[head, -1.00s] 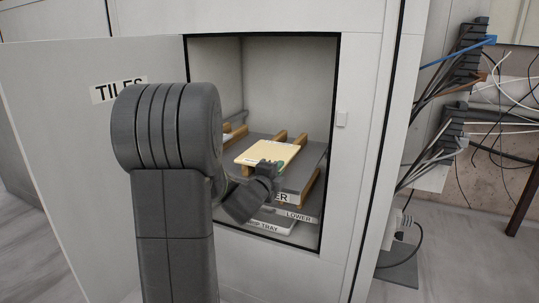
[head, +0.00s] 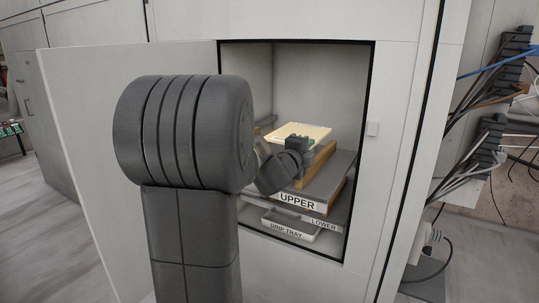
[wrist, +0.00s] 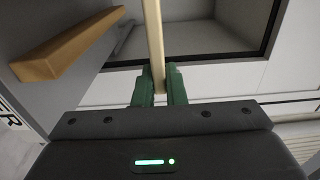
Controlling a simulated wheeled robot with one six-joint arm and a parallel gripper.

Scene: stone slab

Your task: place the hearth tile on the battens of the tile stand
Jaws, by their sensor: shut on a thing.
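The hearth tile (head: 300,131) is a flat cream slab inside the open cabinet, above the upper shelf. My gripper (head: 306,145) is shut on its near edge. In the wrist view the green fingers of my gripper (wrist: 159,85) clasp the tile (wrist: 153,32), which shows edge-on. A wooden batten (wrist: 68,45) lies to one side there, with a gap between it and the tile. In the head view a batten (head: 319,172) shows below and right of the tile. My arm and the tile hide much of the stand.
The upper shelf (head: 273,187) is labelled UPPER. Below it are a LOWER shelf (head: 339,228) and a drip tray (head: 294,225). The opening's right edge (head: 360,150) is close by. The open cabinet door (head: 95,150) stands left. Cables (head: 465,150) hang outside on the right.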

